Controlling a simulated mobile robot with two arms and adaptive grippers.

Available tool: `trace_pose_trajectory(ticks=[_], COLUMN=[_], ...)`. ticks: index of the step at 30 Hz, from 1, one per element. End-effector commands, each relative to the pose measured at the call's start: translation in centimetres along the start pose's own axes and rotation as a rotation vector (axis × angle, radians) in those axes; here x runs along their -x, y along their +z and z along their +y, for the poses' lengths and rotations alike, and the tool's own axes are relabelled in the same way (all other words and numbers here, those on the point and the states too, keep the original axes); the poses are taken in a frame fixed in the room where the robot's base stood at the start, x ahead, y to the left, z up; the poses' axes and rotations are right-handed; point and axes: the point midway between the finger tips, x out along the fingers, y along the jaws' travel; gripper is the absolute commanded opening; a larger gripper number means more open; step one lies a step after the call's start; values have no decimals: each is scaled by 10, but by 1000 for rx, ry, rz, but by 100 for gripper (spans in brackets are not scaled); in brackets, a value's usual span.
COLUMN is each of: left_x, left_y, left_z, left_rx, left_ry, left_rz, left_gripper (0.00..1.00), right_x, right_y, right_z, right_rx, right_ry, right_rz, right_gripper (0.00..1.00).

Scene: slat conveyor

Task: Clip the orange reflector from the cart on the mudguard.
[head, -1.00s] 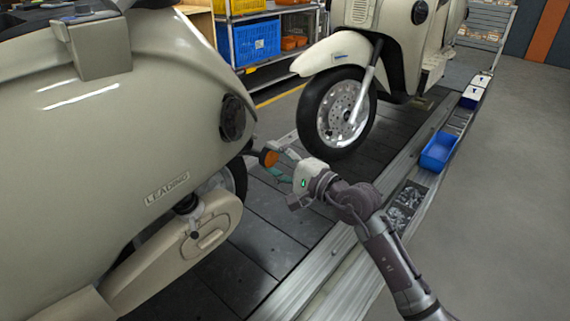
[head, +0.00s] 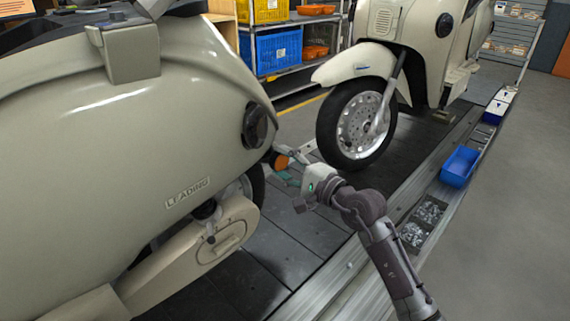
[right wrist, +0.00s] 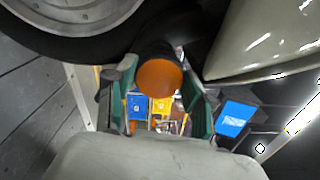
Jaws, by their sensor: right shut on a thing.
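My right gripper (head: 287,169) is beside the rear end of the near cream scooter (head: 120,140). It is shut on the round orange reflector (head: 281,162), which also shows in the right wrist view (right wrist: 158,77) between the green-padded fingers. The reflector has a dark rim or housing. A dark part, likely the scooter's mudguard (right wrist: 185,25), lies right behind the reflector in the right wrist view. I cannot tell whether the two touch. In the head view the scooter's body hides most of the mudguard. My left gripper is not in view.
A second cream scooter (head: 435,50) stands further along the slat conveyor (head: 290,228). A blue bin (head: 460,166) and trays of small metal parts (head: 424,220) sit along the conveyor's right edge. A shelf with a yellow and a blue crate (head: 279,50) is behind. Grey floor at right is clear.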

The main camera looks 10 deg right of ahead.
Motion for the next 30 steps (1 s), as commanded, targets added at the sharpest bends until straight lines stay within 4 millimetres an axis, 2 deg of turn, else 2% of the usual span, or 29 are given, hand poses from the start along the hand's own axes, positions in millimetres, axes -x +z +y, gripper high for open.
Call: trace_pose_trajectory(ticks=[30], left_x=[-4], left_y=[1], left_z=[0], left_rx=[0], left_ry=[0], left_rz=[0], left_gripper=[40], right_x=[-29], right_y=[0], right_z=[0], right_rx=[0], right_ry=[-1], right_rz=[0], right_gripper=[29])
